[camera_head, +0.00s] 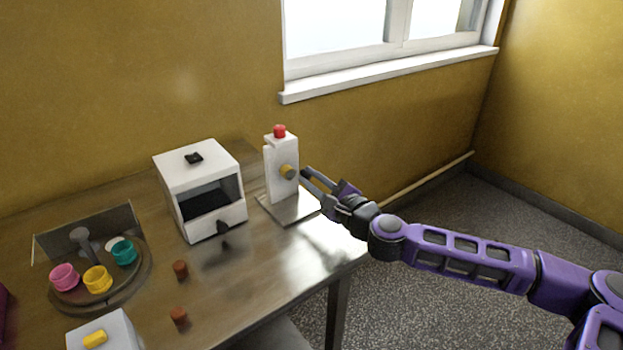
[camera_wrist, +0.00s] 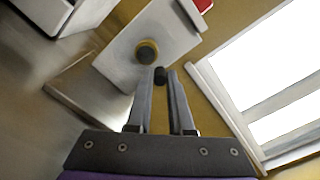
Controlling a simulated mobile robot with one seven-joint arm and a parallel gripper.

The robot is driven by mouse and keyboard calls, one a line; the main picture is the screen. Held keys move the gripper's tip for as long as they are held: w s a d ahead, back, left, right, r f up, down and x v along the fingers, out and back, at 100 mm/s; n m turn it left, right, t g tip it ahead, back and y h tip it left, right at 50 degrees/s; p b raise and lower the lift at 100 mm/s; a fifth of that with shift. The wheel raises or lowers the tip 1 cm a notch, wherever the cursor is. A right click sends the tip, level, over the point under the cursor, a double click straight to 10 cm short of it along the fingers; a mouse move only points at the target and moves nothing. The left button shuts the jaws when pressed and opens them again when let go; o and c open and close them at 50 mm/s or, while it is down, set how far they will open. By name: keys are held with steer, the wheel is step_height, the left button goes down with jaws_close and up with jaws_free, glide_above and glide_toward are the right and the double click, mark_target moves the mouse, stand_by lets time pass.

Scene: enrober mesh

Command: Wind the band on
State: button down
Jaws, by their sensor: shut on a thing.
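A white upright unit (camera_head: 278,178) with a red button (camera_head: 280,131) on top stands on a flat metal base plate (camera_head: 293,208) at the table's right end. A round yellow-and-grey knob (camera_head: 288,171) sticks out of its face; it also shows in the wrist view (camera_wrist: 147,52). My gripper (camera_head: 304,177) is beside the knob on its right. In the wrist view my fingers are shut on a small dark peg (camera_wrist: 160,75), just beside the knob. Whether the peg joins the knob is hidden. No band can be made out.
A white box (camera_head: 198,160) with a dark front opening stands left of the unit. A window sill (camera_head: 390,75) lies behind.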

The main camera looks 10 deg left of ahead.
steer(key=c, duration=0.8)
jaws_free()
steer(key=p+v, duration=0.4)
steer(key=v, duration=1.3)
steer(key=shift+d, duration=0.2)
steer(key=shift+s, duration=0.1)
